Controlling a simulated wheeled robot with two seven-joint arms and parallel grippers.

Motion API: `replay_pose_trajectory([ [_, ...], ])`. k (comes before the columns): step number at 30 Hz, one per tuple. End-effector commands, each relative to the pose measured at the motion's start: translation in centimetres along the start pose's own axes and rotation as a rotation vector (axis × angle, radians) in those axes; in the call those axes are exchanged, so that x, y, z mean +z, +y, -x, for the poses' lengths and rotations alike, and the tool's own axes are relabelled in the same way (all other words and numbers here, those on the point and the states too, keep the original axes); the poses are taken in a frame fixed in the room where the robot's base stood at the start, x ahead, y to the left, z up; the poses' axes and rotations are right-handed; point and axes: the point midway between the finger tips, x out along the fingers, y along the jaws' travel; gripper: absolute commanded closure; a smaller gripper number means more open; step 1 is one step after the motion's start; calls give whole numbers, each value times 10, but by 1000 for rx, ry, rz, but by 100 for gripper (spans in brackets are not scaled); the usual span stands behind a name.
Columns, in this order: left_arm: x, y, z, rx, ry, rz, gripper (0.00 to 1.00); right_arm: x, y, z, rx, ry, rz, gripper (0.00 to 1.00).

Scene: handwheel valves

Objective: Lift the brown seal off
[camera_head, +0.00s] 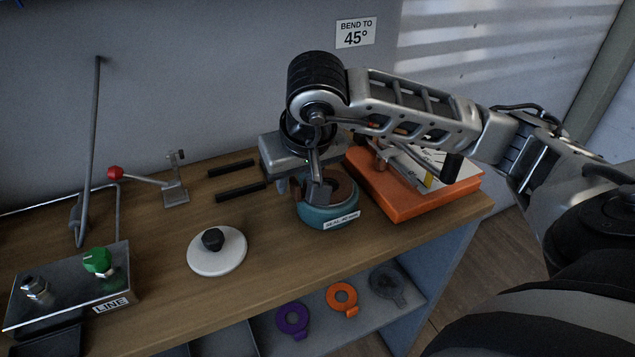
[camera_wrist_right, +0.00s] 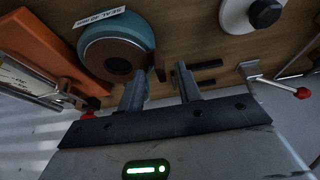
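The brown seal (camera_head: 343,189) lies in the top of a round teal holder (camera_head: 334,217) with a white label, on the wooden bench. It shows in the right wrist view as a brown disc (camera_wrist_right: 110,66) with a brown tab sticking out at its edge. My right gripper (camera_head: 302,190) is over the left side of the holder and partly hides the seal. In the right wrist view its two fingers (camera_wrist_right: 158,80) stand apart with the tab near the gap between them. I cannot tell whether they touch it. My left gripper is not in view.
An orange box (camera_head: 397,203) with papers stands right of the holder. A white disc with a black knob (camera_head: 216,250), two black bars (camera_head: 240,191) and a red-knobbed lever (camera_head: 140,179) lie left. Coloured rings (camera_head: 341,297) are on the lower shelf.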

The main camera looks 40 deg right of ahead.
Motion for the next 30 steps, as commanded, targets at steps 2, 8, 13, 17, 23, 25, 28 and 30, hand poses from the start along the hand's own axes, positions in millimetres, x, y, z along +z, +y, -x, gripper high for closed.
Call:
replay_pose_trajectory([
  [2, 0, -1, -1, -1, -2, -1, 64, 1, 0, -8, 0, -2, 0, 65],
  [8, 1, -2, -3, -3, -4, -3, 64, 0, 0, -12, -1, 0, 0, 65],
  [13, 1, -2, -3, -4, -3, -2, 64, 0, 0, -12, -1, 0, 0, 88],
  [17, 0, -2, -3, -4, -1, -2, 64, 0, 0, -12, -1, 0, 0, 100],
  [23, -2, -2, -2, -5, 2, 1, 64, 0, 0, -12, -1, 1, 0, 100],
  [25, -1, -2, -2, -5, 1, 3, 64, 0, 0, -11, -1, 1, 0, 100],
  [28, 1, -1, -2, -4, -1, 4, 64, -2, -1, -8, -2, 3, 0, 100],
  [30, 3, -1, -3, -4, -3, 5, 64, -4, -1, -4, -2, 4, 0, 100],
])
